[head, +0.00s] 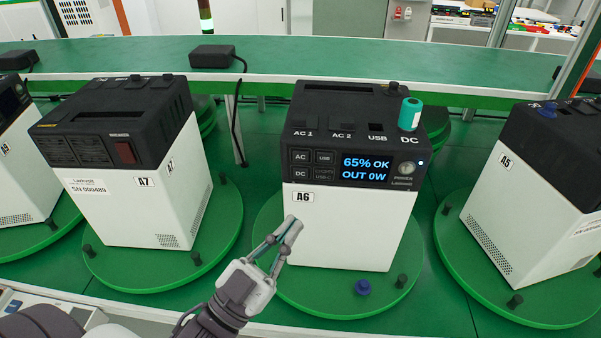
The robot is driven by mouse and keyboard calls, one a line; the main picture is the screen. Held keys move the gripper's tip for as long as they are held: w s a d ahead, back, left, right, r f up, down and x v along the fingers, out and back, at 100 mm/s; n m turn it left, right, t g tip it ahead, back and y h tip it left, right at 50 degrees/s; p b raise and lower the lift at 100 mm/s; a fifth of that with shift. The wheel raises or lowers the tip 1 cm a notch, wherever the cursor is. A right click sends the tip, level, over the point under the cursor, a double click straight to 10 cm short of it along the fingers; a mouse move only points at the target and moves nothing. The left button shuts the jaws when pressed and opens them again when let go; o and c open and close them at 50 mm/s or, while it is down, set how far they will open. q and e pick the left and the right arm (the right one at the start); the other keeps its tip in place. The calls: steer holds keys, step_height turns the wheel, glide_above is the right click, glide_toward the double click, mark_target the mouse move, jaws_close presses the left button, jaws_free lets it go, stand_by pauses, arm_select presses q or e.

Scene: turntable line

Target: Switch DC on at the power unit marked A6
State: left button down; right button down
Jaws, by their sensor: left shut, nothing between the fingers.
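The power unit marked A6 (345,230) stands upright on a green turntable in the middle, its front facing me. Its screen (365,168) reads "65% OK" and "OUT 0W". The front panel has AC, USB and DC buttons; the DC button (300,174) is at the lower left. On the top edge are labels AC 1, AC 2, USB and DC, with a teal cylinder (410,113) standing behind the DC label and hiding what is there. My left gripper (292,226) is shut and empty, in front of A6's lower left front, below the A6 label. My right gripper is out of view.
Unit A7 (150,215) stands on a turntable to the left, turned away, and unit A5 (520,215) on one to the right. Dark pegs and a blue peg (362,287) stand on the turntable rims. A green shelf (330,60) with black boxes runs behind.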

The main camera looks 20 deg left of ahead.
arm_select(q)
steer(key=shift+s+d+r+m+h, duration=0.15)
steer(key=shift+s+r+m+h, duration=0.15)
steer(key=shift+r+h, duration=0.2)
steer(key=shift+w, duration=0.1)
steer(key=p, duration=0.1)
glide_toward(313, 164)
steer(key=shift+d+x, duration=0.1)
steer(key=shift+x, duration=1)
steer(key=shift+d+x, duration=0.15)
steer(key=shift+x, duration=0.9)
steer(key=shift+r, duration=0.1)
steer(key=shift+w+a, duration=0.1)
steer(key=shift+w, duration=0.15)
